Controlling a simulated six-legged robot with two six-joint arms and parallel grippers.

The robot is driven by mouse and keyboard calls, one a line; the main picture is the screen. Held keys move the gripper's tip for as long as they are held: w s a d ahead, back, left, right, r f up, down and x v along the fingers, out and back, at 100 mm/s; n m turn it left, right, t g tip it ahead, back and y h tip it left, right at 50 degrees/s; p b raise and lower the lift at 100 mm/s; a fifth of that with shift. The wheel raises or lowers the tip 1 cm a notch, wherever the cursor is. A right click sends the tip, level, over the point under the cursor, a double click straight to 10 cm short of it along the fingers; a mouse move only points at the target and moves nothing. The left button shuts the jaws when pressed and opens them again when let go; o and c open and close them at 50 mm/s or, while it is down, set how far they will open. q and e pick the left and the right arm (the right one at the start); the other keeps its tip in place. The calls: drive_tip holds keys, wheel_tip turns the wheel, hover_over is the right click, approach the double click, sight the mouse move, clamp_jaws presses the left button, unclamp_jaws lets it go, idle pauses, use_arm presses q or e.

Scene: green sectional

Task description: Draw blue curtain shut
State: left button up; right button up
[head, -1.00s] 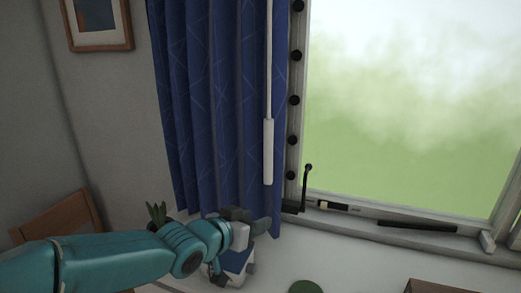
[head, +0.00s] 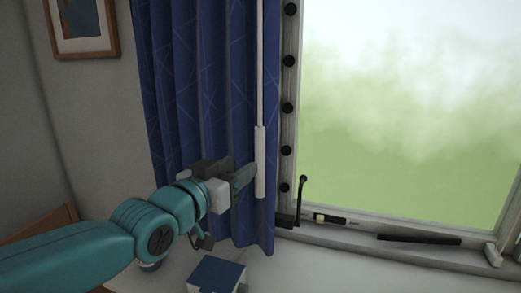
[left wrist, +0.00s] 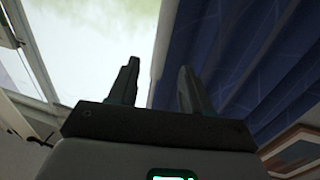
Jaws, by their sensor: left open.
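The blue curtain (head: 196,95) hangs bunched in folds at the left side of the window. A white pull wand with a thicker handle (head: 260,165) hangs in front of its right edge. My left gripper (head: 244,178) is open in front of the curtain, its fingertips close to the left side of the handle. I cannot tell whether they touch it. In the left wrist view the two fingers (left wrist: 160,82) stand apart, with the curtain (left wrist: 265,65) to their right. A pale strip shows between them, but I cannot tell if it is the wand. My right gripper is not in view.
The window (head: 400,110) is uncovered. A black latch handle (head: 301,198) and a dark bar (head: 418,239) sit along its sill. A blue-topped box (head: 216,275) stands below the gripper. A framed picture (head: 84,27) hangs at the left.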

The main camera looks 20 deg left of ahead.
sight(257, 154)
use_arm(q)
drive_tip(key=p+x, duration=0.2)
drive_tip(key=x, duration=0.7)
drive_tip(key=shift+w+r+p, duration=0.1)
drive_tip(key=shift+w+p, duration=0.2)
drive_tip(key=shift+p, duration=0.1)
drive_tip(key=shift+w, duration=0.1)
clamp_jaws()
